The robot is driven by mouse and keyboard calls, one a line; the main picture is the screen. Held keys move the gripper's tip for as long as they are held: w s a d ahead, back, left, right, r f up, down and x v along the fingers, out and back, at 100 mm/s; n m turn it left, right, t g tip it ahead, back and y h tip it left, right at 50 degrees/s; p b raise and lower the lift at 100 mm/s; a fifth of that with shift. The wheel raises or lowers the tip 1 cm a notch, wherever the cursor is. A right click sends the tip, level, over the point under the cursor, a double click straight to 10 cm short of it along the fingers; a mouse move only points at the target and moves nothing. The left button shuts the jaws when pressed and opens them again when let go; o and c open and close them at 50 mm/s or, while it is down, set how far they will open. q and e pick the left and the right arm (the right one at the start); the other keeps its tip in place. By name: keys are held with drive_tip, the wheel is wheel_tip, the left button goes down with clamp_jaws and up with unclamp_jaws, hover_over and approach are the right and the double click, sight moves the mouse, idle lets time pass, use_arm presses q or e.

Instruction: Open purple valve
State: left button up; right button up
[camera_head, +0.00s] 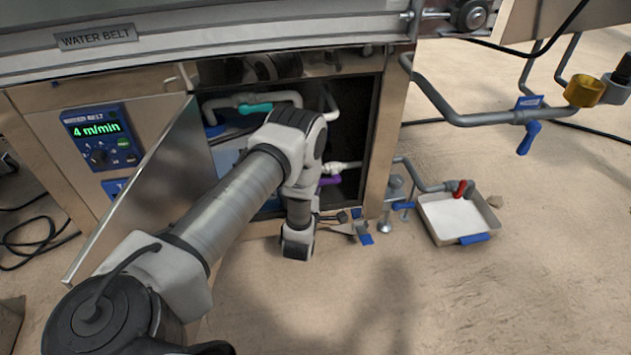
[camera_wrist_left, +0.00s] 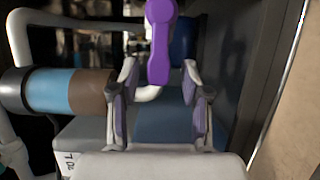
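The purple valve handle (camera_head: 330,181) shows inside the open cabinet in the head view, just right of my left arm's wrist. In the left wrist view the purple handle (camera_wrist_left: 160,45) hangs down from the top middle, its lower end lined up with the gap between my fingers. My left gripper (camera_wrist_left: 160,72) is open, with one finger on each side of that gap. The fingers do not visibly grip the handle; whether either touches it I cannot tell. In the head view my left arm hides part of the cabinet opening, and its fingers are hard to make out. My right gripper is not in view.
The cabinet door (camera_head: 150,190) stands open at left. White pipes, a teal valve handle (camera_head: 255,108) and a blue-and-brown cylinder (camera_wrist_left: 65,92) are inside. A tray (camera_head: 455,218) with a red valve (camera_head: 460,188) sits on the floor at right. The cabinet's right post is close by.

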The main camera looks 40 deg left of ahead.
use_arm(q)
drive_tip(key=v, duration=0.7)
drive_tip(key=shift+s, duration=0.25)
drive_tip(key=shift+d, duration=0.1)
